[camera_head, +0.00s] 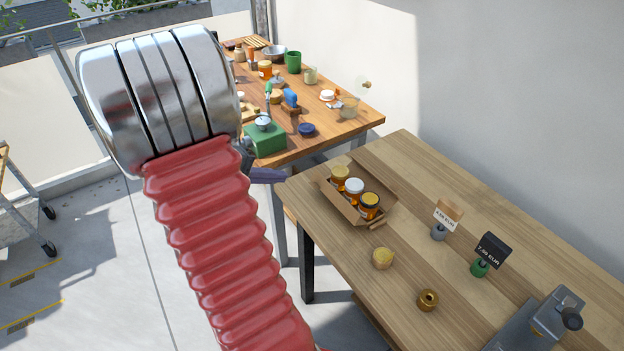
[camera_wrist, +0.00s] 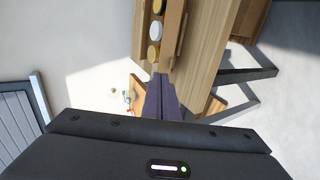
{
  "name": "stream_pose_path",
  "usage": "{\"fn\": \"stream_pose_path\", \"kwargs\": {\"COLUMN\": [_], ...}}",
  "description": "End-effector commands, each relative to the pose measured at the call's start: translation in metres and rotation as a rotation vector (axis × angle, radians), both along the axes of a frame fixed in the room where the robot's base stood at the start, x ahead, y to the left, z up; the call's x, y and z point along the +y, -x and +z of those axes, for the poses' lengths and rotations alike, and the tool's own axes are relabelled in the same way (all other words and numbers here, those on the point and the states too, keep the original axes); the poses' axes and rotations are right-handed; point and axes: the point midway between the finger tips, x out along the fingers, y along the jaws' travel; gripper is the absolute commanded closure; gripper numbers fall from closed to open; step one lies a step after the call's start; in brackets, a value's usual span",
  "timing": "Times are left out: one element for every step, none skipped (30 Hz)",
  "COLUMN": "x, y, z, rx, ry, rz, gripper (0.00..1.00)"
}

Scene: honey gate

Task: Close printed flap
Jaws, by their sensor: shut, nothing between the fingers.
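An open cardboard box (camera_head: 343,209) holds a row of 3 jars, two with gold lids and one with a white lid (camera_head: 354,186), near the left end of the nearer wooden table. Its long flaps stand open; I cannot make out printing on them. In the wrist view the box wall (camera_wrist: 174,30) runs beside the jars. My gripper (camera_head: 284,176) has slim purple fingers, shut and empty, just left of the table's corner and apart from the box. In the wrist view the fingers (camera_wrist: 164,80) point up the picture towards the box's near end.
A cluttered second table (camera_head: 345,125) lies behind. Clear tabletop surrounds the box's right side.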

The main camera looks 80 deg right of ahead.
Motion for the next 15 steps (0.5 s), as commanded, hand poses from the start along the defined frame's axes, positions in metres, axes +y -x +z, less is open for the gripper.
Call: {"fn": "stream_pose_path", "kwargs": {"x": [0.000,0.000,-0.001,-0.002,-0.003,-0.005,-0.007,-0.008,-0.011,-0.014,-0.016,-0.020,-0.023,-0.026,-0.030], "y": [0.000,0.001,0.002,0.002,0.003,0.005,0.006,0.008,0.011,0.013,0.016,0.019,0.022,0.024,0.028], "z": [0.000,-0.001,-0.001,-0.002,-0.003,-0.004,-0.006,-0.007,-0.009,-0.011,-0.013,-0.016,-0.018,-0.021,-0.024], "rx": [0.000,0.000,0.000,0.000,0.000,0.000,0.000,0.000,0.001,0.001,0.001,0.001,0.001,0.002,0.001], "ry": [0.000,0.000,-0.001,-0.001,-0.001,-0.001,-0.001,-0.001,-0.001,-0.002,-0.002,-0.002,-0.003,-0.003,-0.003], "rz": [0.000,0.000,-0.001,-0.001,-0.002,-0.002,-0.002,-0.002,-0.003,-0.003,-0.003,-0.002,-0.003,-0.004,-0.003], "gripper": [1.00,1.00,1.00,1.00,1.00,1.00,1.00,1.00,1.00,1.00,1.00,1.00,1.00,1.00,1.00]}}
